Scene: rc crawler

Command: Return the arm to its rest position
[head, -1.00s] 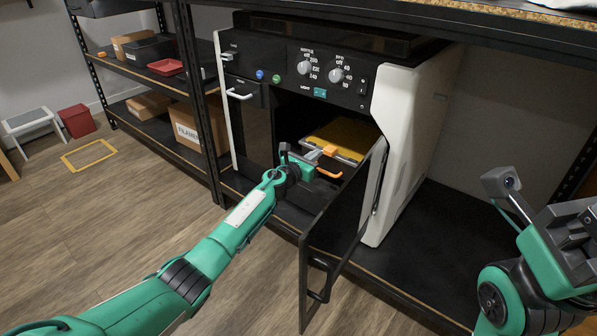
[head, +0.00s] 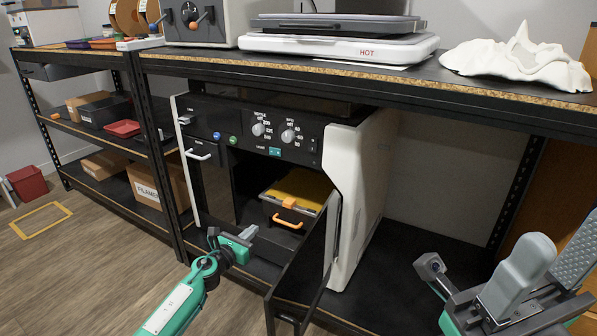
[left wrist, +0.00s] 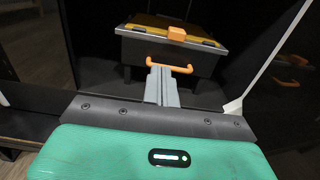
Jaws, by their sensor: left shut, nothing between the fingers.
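My left gripper (head: 248,233) is shut and empty in front of the open chamber of the white and black machine (head: 349,200). In the left wrist view its closed fingers (left wrist: 161,84) point toward the yellow-topped tray box (left wrist: 172,40). The box (head: 298,194) sits inside the chamber, its orange handle (head: 288,219) facing out. In the head view the fingertips are clear of the handle.
The machine's dark door (head: 303,275) hangs open to the right of my left gripper. The upper shelf edge (head: 350,95) runs above the machine. A side rack (head: 110,190) with boxes stands left. Open floor (head: 90,285) lies at the lower left.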

